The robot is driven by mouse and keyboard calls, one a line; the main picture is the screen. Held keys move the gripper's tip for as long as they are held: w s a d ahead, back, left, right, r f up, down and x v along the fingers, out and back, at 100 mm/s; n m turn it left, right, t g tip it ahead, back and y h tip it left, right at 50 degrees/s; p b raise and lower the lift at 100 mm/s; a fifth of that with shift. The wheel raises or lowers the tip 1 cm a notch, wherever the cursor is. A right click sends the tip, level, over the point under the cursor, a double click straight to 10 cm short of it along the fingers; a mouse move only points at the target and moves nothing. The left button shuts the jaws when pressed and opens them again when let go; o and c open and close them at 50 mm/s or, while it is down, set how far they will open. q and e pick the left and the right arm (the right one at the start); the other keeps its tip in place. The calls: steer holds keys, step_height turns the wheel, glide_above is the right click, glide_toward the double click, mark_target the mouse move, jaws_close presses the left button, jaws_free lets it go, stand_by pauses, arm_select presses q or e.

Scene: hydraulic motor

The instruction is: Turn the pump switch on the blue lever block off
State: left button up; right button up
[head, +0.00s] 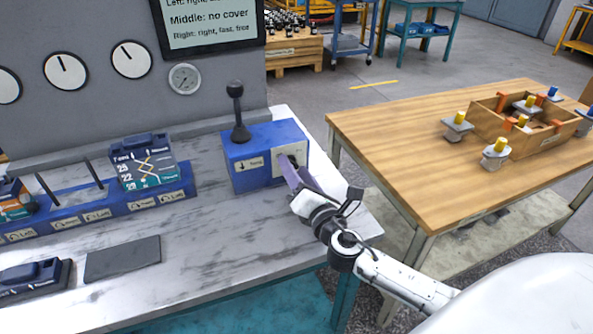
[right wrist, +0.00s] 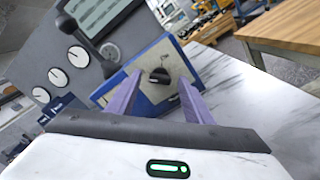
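The blue lever block (head: 262,140) stands on the marble-look bench near its right end. A black lever (head: 237,115) rises upright from its top. The pump switch, a black round knob on a pale plate, shows on the block's front in the right wrist view (right wrist: 159,76). In the head view my right gripper (head: 293,172) partly hides it. My right gripper is open, its two purple fingers (right wrist: 155,97) spread to either side of the knob in the wrist picture. I cannot tell whether they touch it. My left gripper is in neither view.
A blue rail (head: 125,205) with a dark labelled block (head: 145,165) lies left of the lever block. A dark flat plate (head: 122,259) lies in front. A wooden table (head: 400,150) with a box of parts (head: 490,125) stands at right. Gauges and a screen (head: 208,22) are behind.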

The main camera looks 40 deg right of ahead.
steer(key=b+v, duration=0.1)
steer(key=v, duration=0.8)
steer(key=shift+a+f, duration=0.1)
steer(key=shift+s+a, duration=0.1)
steer(key=shift+s, duration=0.55)
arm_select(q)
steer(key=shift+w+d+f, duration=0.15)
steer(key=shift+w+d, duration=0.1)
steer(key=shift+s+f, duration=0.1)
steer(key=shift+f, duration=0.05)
